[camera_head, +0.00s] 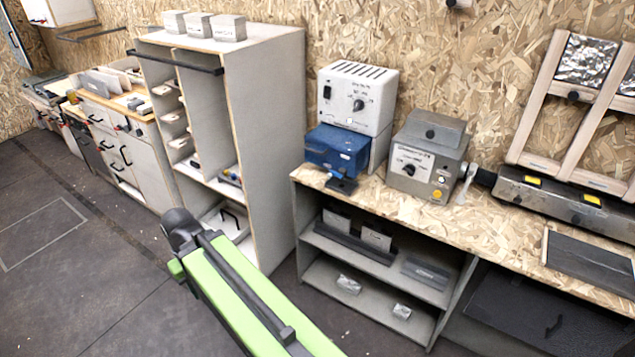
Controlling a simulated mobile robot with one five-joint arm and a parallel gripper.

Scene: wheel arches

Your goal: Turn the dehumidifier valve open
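No part is clearly readable as the dehumidifier valve. A white vented box (357,97) with a dark round knob (358,105) on its front stands at the back of the wooden bench. To the right, a grey metal box (426,160) has a dark knob (409,169) on a white dial plate. The small labels are too blurred to read. My green arm reaches in from the bottom, left of the bench; my gripper does not show.
A tall grey cabinet (268,130) stands left of the bench (480,225), with a narrow gap between. A dark long device (560,197) lies on the bench at right. Shelves below hold small blocks. The floor (90,250) at left is open.

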